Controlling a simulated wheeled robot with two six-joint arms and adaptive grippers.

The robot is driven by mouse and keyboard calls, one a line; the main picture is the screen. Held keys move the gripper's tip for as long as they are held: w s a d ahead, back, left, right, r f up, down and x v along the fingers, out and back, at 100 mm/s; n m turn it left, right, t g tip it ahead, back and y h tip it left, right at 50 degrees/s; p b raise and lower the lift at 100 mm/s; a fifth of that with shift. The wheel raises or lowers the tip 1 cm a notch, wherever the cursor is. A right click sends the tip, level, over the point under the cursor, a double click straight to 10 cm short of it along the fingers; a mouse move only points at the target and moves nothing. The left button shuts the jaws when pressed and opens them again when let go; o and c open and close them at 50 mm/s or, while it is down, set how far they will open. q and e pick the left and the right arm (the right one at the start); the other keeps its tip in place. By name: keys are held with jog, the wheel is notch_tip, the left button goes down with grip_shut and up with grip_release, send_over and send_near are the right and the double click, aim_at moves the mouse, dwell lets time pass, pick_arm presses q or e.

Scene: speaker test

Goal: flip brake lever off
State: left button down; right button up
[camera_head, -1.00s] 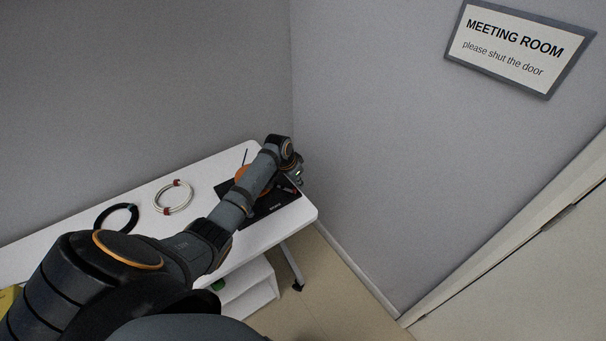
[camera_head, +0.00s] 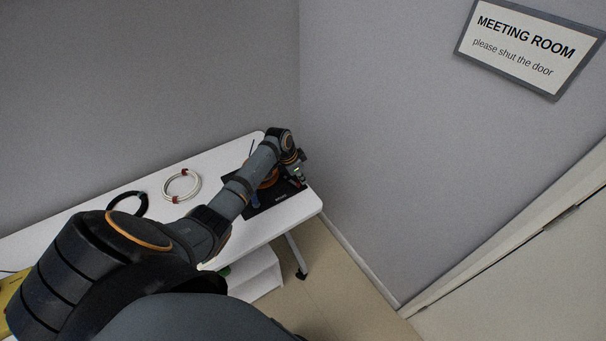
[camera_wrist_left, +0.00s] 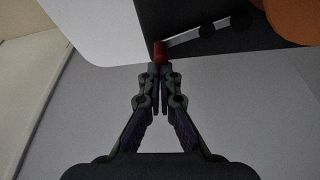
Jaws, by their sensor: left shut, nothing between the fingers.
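The brake lever is a pale rod (camera_wrist_left: 190,36) with a red tip (camera_wrist_left: 160,50) in the left wrist view, lying over a black base (camera_wrist_left: 228,40). My left gripper (camera_wrist_left: 160,68) is shut and empty, its fingertips right at the red tip; I cannot tell whether they touch it. In the head view my left gripper (camera_head: 299,175) is small, over the right end of the black base (camera_head: 262,207), at the table's right end. An orange round part (camera_head: 269,179) on the base is partly hidden by my arm. My right gripper is not in view.
A grey wall stands close behind and right of the table. Open floor (camera_head: 345,270) lies in front, with a door (camera_head: 530,280) at right.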

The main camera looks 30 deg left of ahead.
pick_arm(q)
jog(key=shift+s+m+h, duration=0.3)
jog(key=shift+s+m, duration=0.2)
jog(key=shift+m, duration=0.5)
jog(key=m, duration=0.1)
jog(key=s+m, duration=0.1)
jog(key=m+g, duration=0.1)
jog(key=shift+s+a+m+h, duration=0.25)
jog(key=shift+s+m+h, duration=0.05)
jog(key=shift+s+h, duration=0.1)
jog(key=shift+w, duration=0.1)
jog(key=shift+w+f+b, duration=0.1)
jog(key=shift+w+b, duration=0.2)
jog(key=shift+b, duration=0.1)
jog(key=shift+w+a+b, duration=0.25)
jog(key=shift+w+b, duration=0.2)
jog(key=shift+d, duration=0.15)
